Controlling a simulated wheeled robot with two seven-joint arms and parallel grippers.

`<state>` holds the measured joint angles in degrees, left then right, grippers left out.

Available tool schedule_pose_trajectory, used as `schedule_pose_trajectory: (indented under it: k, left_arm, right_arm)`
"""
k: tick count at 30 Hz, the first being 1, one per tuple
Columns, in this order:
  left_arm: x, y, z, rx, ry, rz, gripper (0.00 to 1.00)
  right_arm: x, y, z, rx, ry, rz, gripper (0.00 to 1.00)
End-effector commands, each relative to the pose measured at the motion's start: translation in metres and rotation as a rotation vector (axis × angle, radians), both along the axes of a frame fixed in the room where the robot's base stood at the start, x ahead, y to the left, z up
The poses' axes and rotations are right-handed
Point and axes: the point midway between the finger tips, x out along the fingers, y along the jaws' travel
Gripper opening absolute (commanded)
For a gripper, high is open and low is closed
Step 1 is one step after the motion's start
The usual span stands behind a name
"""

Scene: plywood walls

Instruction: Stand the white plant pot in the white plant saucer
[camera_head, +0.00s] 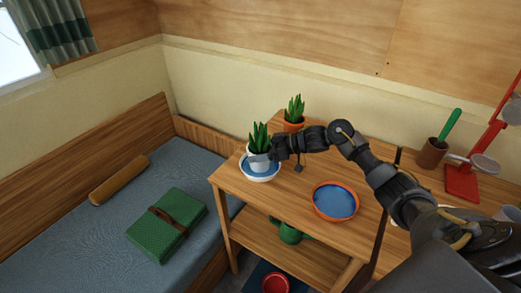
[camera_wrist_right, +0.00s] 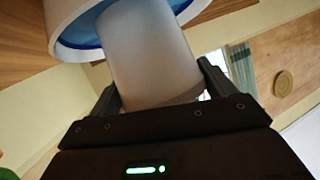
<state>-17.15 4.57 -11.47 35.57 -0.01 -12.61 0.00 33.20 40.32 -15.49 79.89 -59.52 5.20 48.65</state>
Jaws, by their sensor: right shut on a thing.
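The white plant pot (camera_head: 257,160) holds a spiky green plant and looks upright in the head view. My right gripper (camera_head: 270,156) is shut on the pot from its right side. The pot also shows between the fingers in the right wrist view (camera_wrist_right: 150,60). The white plant saucer (camera_head: 261,178), blue inside, is on the wooden table's left corner, under the pot. In the right wrist view the saucer (camera_wrist_right: 62,50) is at the upper left, with the pot's lower end over its blue inside. I cannot tell whether the pot touches the saucer. My left gripper is not in view.
A terracotta pot with a plant (camera_head: 294,125) stands behind. An orange saucer (camera_head: 335,217) with a blue inside is on the table's front right. A green watering can (camera_head: 287,233) is on the lower shelf. A brown pot (camera_head: 432,153) and red stand (camera_head: 463,183) are at right.

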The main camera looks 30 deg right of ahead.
Motion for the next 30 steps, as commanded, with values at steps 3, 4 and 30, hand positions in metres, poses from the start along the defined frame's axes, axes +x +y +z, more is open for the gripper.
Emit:
schedule_pose_trajectory:
  k: [3, 4, 30]
  left_arm:
    - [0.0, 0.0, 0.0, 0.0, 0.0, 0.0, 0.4]
    - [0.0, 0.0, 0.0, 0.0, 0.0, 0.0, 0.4]
    - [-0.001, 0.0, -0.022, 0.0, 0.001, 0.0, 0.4]
  right_arm:
    - [0.001, 0.0, 0.002, 0.002, -0.004, 0.0, 0.41]
    - [0.001, 0.0, 0.002, 0.002, -0.004, 0.0, 0.41]
    - [-0.043, -0.057, 0.026, -0.003, -0.003, -0.002, 1.0]
